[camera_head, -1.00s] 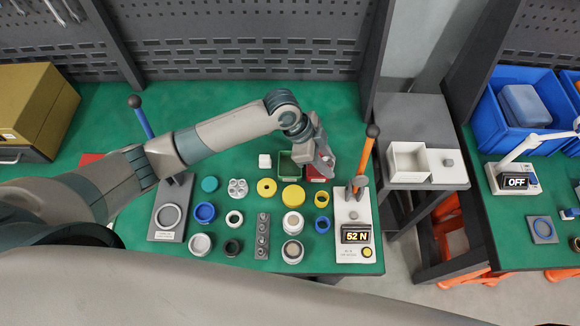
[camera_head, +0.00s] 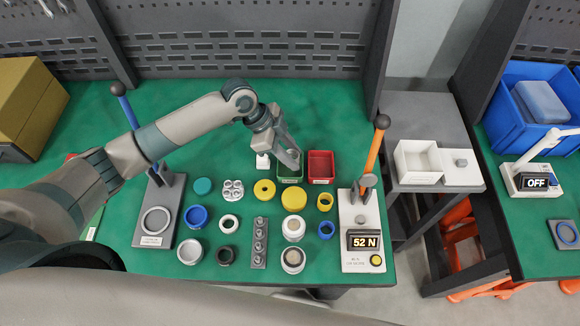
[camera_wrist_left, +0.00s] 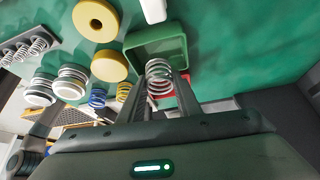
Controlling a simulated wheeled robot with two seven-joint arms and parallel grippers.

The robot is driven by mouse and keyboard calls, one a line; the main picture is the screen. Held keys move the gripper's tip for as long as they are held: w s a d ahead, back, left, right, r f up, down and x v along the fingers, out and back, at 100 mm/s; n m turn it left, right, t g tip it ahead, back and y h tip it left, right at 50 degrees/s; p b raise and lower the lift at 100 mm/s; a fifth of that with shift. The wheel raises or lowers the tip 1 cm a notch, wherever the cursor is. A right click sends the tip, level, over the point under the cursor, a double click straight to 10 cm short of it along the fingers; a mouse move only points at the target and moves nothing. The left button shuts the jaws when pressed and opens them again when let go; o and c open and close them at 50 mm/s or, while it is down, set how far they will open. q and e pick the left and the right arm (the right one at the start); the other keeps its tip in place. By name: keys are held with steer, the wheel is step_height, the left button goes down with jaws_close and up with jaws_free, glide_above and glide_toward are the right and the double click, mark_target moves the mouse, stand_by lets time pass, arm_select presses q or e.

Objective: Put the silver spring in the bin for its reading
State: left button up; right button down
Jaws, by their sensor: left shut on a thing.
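The silver spring (camera_wrist_left: 158,78) is between the fingers of my left gripper (camera_wrist_left: 162,84) in the left wrist view. In the head view my left gripper (camera_head: 294,162) is over the green bin (camera_head: 290,180), and the spring is too small to make out there. The green bin's rim (camera_wrist_left: 181,45) shows behind the spring, so the spring appears above or at its opening. The red bin (camera_head: 321,165) stands just right of the green one. The spring tester's display (camera_head: 365,242) reads 52 N. My right gripper is not in view.
Yellow discs (camera_head: 294,199), rings, jars and a rack of springs (camera_head: 260,242) stand in front of the bins. The tester's orange lever (camera_head: 375,150) rises right of the red bin. A white block (camera_head: 263,161) is close left of the green bin.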

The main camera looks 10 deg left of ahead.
arm_select(q)
steer(key=shift+w+a+f, duration=0.15)
steer(key=shift+a, duration=0.15)
steer(key=shift+f+b, duration=1.95)
steer(key=shift+f, duration=0.05)
steer(key=shift+f, duration=0.1)
steer(key=o, duration=0.8)
steer(key=shift+c, duration=0.2)
